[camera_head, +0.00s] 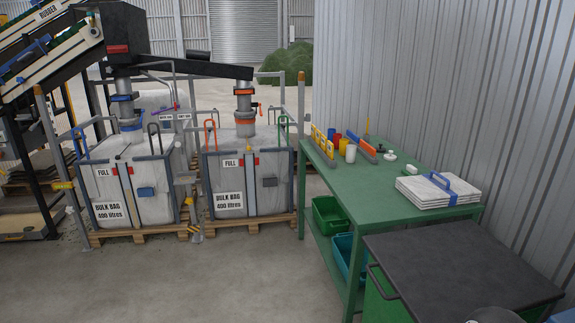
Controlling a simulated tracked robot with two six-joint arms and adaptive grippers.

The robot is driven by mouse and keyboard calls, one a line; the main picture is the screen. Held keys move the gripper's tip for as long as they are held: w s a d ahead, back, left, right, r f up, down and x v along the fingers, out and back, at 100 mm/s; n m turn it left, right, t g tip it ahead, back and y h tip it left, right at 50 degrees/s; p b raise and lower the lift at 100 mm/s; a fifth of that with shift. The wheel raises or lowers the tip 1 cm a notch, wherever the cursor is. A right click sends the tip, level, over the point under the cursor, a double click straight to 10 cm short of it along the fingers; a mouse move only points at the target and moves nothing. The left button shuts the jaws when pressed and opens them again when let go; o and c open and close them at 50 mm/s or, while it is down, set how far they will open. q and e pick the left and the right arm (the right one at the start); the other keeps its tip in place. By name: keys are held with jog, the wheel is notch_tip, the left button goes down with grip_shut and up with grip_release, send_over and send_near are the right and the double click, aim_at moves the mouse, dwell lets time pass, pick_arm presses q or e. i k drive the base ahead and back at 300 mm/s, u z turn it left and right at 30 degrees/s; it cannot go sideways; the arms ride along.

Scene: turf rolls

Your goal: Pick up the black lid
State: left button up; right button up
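A wide, flat black lid or top (462,262) covers a green box (385,300) at the bottom right. It lies level, and a dark bar handle (383,283) shows at its left side. I cannot tell whether the black top is loose or fixed to the box. No other clear black lid shows. Neither of my grippers is in view, and nothing is seen touching the black top.
A green table (340,175) behind the box holds cups (351,153), small white items (390,156) and a strapped stack of white sheets (440,191). Bins (330,215) sit below it. Two bulk bags (130,190) stand on pallets at left. The front-left floor is clear.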

aim_at(380, 150)
jog(key=u, duration=0.3)
jog(key=i, duration=1.3)
jog(key=u, duration=0.3)
jog(key=i, duration=1.35)
jog(key=z, duration=0.95)
jog(key=i, duration=1.5)
jog(key=z, duration=0.8)
jog(key=k, duration=0.7)
jog(key=z, duration=0.2)
jog(key=i, duration=0.75)
jog(key=u, duration=0.25)
